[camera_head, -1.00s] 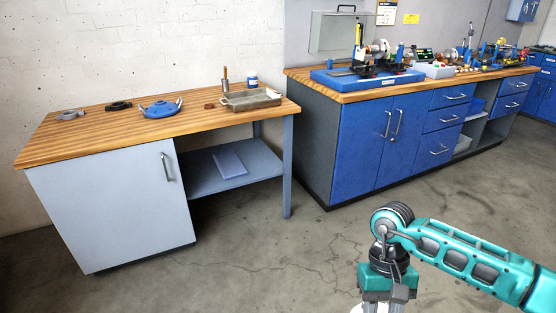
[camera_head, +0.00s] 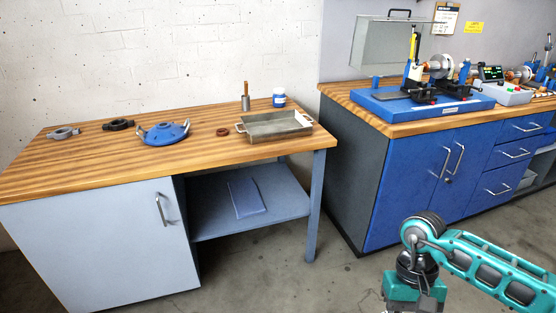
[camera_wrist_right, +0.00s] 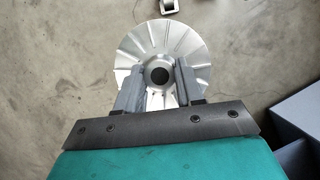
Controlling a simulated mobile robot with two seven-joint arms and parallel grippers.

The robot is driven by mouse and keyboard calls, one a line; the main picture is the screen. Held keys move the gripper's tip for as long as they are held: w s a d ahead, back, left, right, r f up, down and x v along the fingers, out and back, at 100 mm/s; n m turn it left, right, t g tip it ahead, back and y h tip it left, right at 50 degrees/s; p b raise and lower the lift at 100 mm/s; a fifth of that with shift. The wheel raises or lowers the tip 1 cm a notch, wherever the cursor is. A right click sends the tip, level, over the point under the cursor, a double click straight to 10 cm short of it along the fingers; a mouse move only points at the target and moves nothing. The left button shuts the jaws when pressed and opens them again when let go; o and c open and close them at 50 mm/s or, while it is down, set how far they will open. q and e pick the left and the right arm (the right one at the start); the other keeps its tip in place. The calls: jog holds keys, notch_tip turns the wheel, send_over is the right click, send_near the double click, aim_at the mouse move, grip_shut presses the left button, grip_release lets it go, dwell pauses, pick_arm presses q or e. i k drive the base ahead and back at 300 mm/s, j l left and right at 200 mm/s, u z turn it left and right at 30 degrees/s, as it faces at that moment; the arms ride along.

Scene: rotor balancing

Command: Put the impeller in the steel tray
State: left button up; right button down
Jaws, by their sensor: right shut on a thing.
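The impeller (camera_wrist_right: 200,42) is a silver finned disc with a dark centre hole. My right gripper (camera_wrist_right: 159,78) is shut on its hub in the right wrist view, above the bare floor. In the head view my right arm is at the lower right; its fingers and the impeller are out of the picture. The steel tray (camera_head: 247,131) stands on the wooden workbench, near its right end, and looks empty apart from a small pale piece at its right end. My left gripper is in neither view.
On the workbench (camera_head: 80,168) are a blue lidded part (camera_head: 165,133), two clamp rings, a small brown ring (camera_head: 223,132), a brush in a metal cup (camera_head: 245,100) and a blue-white jar (camera_head: 279,97). A blue cabinet bench (camera_head: 420,185) with a balancing machine stands to the right.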

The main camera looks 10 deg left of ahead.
aim_at(275, 125)
jog(key=i+l+u, duration=0.1)
jog(key=i+u, duration=0.2)
jog(key=i, duration=0.15)
jog(key=i+l+u, duration=0.3)
jog(key=i, duration=0.2)
